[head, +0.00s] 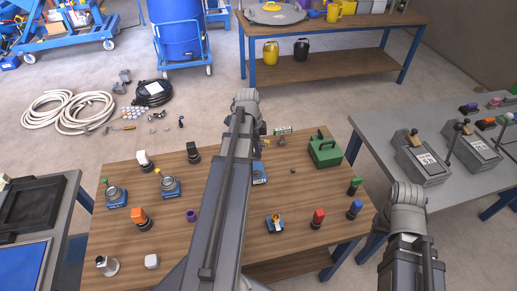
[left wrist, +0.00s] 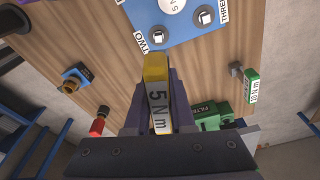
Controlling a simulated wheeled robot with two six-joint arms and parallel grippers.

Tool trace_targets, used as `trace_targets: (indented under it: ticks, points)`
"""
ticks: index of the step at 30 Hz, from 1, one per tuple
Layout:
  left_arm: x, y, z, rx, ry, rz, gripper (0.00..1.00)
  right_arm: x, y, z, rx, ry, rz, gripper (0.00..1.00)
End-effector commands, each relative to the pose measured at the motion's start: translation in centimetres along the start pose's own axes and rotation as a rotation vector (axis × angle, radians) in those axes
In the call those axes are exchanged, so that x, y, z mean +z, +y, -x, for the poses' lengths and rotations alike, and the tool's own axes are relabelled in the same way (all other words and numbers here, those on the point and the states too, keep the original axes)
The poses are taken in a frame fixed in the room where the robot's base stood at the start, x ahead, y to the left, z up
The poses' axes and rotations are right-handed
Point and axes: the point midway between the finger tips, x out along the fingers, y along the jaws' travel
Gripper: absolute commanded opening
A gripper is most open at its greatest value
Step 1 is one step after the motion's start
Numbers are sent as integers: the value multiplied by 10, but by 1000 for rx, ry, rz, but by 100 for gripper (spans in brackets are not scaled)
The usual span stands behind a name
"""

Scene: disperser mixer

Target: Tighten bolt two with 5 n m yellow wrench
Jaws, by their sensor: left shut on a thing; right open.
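In the left wrist view my left gripper (left wrist: 158,118) is shut on the yellow wrench (left wrist: 155,68), whose label reads 5 N m. Just beyond the wrench's yellow end is a blue plate (left wrist: 180,35). Bolt two (left wrist: 157,37), a square silver head, is at its near corner beside the label TWO. Bolt three (left wrist: 205,17) is further right. I cannot tell whether the wrench touches the plate. In the head view part of the blue plate (head: 260,178) shows right of my left arm, which hides the gripper. My right arm is at the lower right; its gripper is not visible.
A green-labelled wrench (left wrist: 251,86) and a green box (left wrist: 208,113) are close by; the box is at the table's back right (head: 325,151). Coloured-top pieces, including a red one (head: 318,218), stand on the wooden table (head: 200,258). A grey table (head: 385,125) is at right.

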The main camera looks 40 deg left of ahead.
Motion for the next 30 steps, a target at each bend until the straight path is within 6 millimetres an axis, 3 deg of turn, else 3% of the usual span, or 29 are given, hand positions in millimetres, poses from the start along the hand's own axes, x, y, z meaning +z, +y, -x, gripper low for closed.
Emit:
trace_targets:
  ticks: [18, 30]
  points:
    - [9, 0, -57, 0, 0, 1, 0, -3, -6, -58, 0, 0, 0, 57]
    - [10, 0, -65, 0, 0, 1, 0, -4, -6, -66, 0, 0, 0, 57]
